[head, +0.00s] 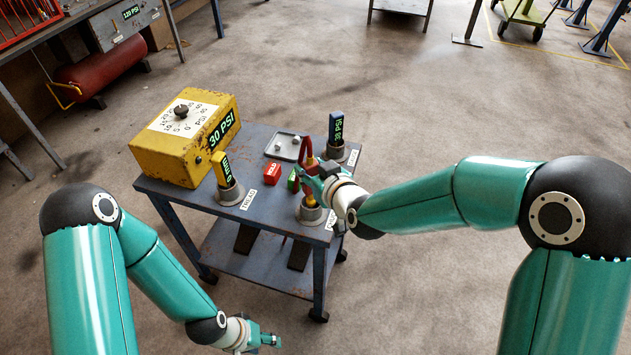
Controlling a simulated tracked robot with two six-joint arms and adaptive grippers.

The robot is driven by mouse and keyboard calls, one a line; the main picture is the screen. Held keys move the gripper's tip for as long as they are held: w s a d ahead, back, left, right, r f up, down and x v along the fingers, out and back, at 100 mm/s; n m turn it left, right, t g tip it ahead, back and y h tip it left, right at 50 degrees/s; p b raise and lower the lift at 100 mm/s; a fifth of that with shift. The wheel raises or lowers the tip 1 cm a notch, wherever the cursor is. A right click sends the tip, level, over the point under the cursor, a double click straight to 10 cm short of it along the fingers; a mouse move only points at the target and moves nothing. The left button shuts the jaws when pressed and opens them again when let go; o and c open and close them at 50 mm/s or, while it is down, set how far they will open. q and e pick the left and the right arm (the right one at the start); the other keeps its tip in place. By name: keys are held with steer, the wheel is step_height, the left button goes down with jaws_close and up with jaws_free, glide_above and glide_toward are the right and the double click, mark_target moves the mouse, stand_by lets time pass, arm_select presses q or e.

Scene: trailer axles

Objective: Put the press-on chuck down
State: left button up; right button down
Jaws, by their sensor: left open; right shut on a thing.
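My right gripper (318,177) is over the front right of the blue cart, shut on the press-on chuck. My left gripper (268,341) is open and empty, low in front of the cart.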

step_height(320, 180, down, 4)
steer(key=shift+f, duration=0.1)
steer(key=c, duration=0.7)
jaws_free()
steer(key=b+v, duration=0.2)
steer(key=v, duration=1)
steer(key=s+d+f+m+g+h, duration=0.1)
steer(key=s+d+f+m+g, duration=0.15)
steer(key=f, duration=0.75)
steer(key=s+d+f+m+g+h, duration=0.1)
steer(key=s+d+f+g, duration=0.15)
steer(key=f, duration=0.65)
steer(key=s+d+f+m+g, duration=0.1)
steer(key=s+f+g, duration=0.1)
steer(key=s+f, duration=0.2)
steer(key=s+d+f+m+g, duration=0.1)
steer(key=s+f+g, duration=0.1)
steer(key=s+f, duration=0.2)
steer(key=s+d+f+m+g, duration=0.1)
steer(key=s+f+m+g, duration=0.1)
steer(key=s+f, duration=0.2)
steer(key=shift+s+f, duration=0.25)
steer(key=shift+s, duration=0.65)
steer(key=shift+r+p, duration=0.1)
steer(key=shift+p, duration=0.25)
